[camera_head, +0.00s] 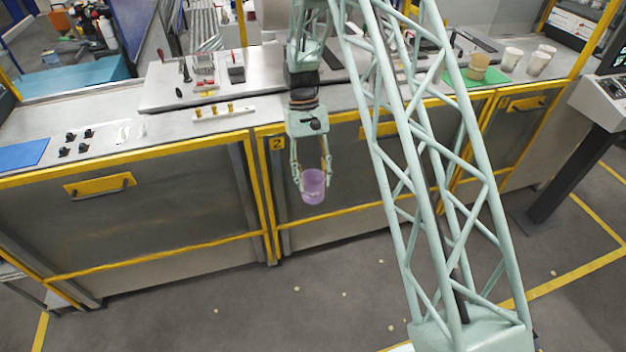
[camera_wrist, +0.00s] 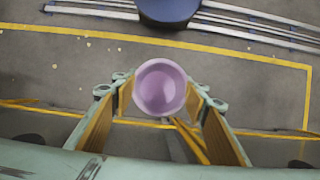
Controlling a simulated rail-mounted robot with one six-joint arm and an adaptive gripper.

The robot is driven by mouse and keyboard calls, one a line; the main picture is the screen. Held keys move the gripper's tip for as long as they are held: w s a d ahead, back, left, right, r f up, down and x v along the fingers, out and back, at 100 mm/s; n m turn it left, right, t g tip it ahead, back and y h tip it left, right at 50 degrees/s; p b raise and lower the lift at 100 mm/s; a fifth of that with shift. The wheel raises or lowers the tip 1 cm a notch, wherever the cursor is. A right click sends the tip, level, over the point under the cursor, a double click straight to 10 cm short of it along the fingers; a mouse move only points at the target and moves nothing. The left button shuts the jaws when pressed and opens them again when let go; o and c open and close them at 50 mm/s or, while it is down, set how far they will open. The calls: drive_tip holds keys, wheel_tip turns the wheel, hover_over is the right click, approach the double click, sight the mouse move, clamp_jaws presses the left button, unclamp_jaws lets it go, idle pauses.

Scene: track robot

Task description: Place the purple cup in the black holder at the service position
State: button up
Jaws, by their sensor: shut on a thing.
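The purple cup (camera_head: 313,187) is held in my gripper (camera_head: 312,168), in front of the workbench and below the level of its top. It looks roughly upright. In the wrist view the cup (camera_wrist: 160,88) shows its round open mouth between the two fingers of my gripper (camera_wrist: 160,105), which are shut on it. Several small black pieces (camera_head: 76,141) lie on the left of the bench, too small to tell whether one is the black holder. I cannot make out the holder for certain.
The steel workbench (camera_head: 215,119) with yellow-edged fronts runs behind the cup. A blue mat (camera_head: 22,155) lies at its left end. A tan cup (camera_head: 478,66) stands on a green mat (camera_head: 466,80), with white cups (camera_head: 510,60) to its right. The floor before the bench is largely clear.

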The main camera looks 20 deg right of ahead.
drive_tip(key=shift+f+b, duration=1.35)
drive_tip(key=shift+f, duration=0.4)
drive_tip(key=shift+d, duration=0.15)
